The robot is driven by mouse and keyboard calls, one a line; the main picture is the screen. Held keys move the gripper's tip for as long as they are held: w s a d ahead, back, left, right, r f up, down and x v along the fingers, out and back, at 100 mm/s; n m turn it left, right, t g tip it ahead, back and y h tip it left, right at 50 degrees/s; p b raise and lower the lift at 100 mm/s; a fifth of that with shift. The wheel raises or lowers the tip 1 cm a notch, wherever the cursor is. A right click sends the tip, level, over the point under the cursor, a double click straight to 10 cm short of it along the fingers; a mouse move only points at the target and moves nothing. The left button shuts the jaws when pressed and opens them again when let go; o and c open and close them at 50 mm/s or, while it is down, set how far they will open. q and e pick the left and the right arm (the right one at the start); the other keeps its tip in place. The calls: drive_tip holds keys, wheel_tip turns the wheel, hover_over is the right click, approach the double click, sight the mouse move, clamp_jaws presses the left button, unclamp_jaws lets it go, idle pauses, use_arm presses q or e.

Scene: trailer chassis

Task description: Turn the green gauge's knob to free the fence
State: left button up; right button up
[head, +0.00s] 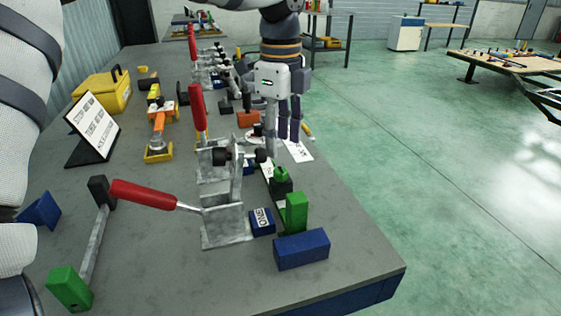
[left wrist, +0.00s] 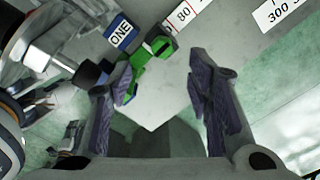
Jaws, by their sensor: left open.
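The green gauge (head: 296,212) stands near the table's right edge, with a round green knob (head: 281,174) behind its upright block. The green gauge also shows in the left wrist view (left wrist: 157,44), beyond my fingertips and closer to the left finger. My left gripper (head: 282,143) points down just behind and above the knob, its two fingers apart with nothing between them. I cannot tell whether a finger touches the gauge. It also shows open in the left wrist view (left wrist: 162,78). I cannot tell which part is the fence. My right gripper is not in view.
A blue block (head: 301,249) and a blue ONE label (head: 262,221) sit by the gauge. A metal clamp with a red handle (head: 150,194) stands to the left. A yellow case (head: 101,97) and black-framed sign (head: 91,128) are farther left. Open floor lies right of the table.

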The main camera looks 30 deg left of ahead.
sight(281, 170)
use_arm(q)
wheel_tip(281, 170, down, 7)
drive_tip(key=shift+w+f, duration=0.1)
drive_tip(key=shift+f, duration=0.1)
drive_tip(key=shift+a, duration=0.1)
drive_tip(key=shift+c, duration=0.5)
clamp_jaws()
